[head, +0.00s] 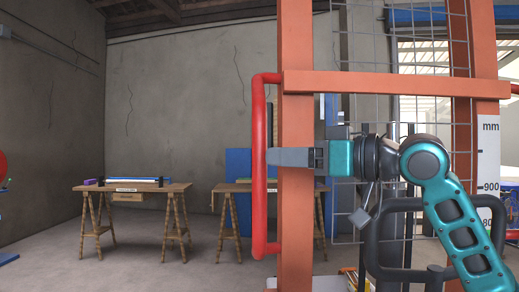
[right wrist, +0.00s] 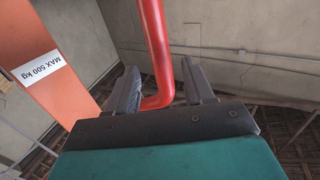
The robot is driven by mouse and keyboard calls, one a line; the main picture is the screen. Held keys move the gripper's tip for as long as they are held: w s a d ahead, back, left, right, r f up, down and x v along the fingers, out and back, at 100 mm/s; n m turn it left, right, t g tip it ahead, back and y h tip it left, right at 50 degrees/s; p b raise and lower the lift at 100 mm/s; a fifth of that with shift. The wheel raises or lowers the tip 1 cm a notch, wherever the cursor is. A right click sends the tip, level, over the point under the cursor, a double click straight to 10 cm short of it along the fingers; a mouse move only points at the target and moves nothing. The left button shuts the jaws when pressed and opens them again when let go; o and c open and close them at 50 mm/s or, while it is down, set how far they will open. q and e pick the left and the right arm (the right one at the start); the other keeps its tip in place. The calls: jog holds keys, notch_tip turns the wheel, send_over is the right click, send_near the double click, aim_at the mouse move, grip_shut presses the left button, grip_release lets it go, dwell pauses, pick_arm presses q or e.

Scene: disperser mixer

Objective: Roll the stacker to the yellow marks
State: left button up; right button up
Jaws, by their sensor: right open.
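The stacker's orange mast (head: 297,220) stands close in front of me in the head view, with a crossbar, a wire mesh and a red handle (head: 259,205) on its left side. My right gripper (head: 270,157) reaches left across the mast to the handle's upright bar. In the right wrist view, the open jaws (right wrist: 160,78) stand on either side of the red handle (right wrist: 155,35), near its lower bend. I cannot tell whether a finger touches it. My left gripper is not in view. No yellow floor marks can be made out.
Two trestle tables stand at the back, one at left (head: 131,188) and one behind the mast (head: 232,187). A blue panel (head: 238,165) leans near the wall. The floor (head: 140,265) at front left looks clear. A dark tubular frame (head: 375,250) is at right.

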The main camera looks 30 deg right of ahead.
aim_at(260, 156)
jog(key=p+x, duration=0.1)
jog(key=x, duration=0.5)
jog(key=shift+w, duration=0.1)
jog(key=shift+c, duration=0.2)
grip_shut()
jog(key=shift+a, duration=0.1)
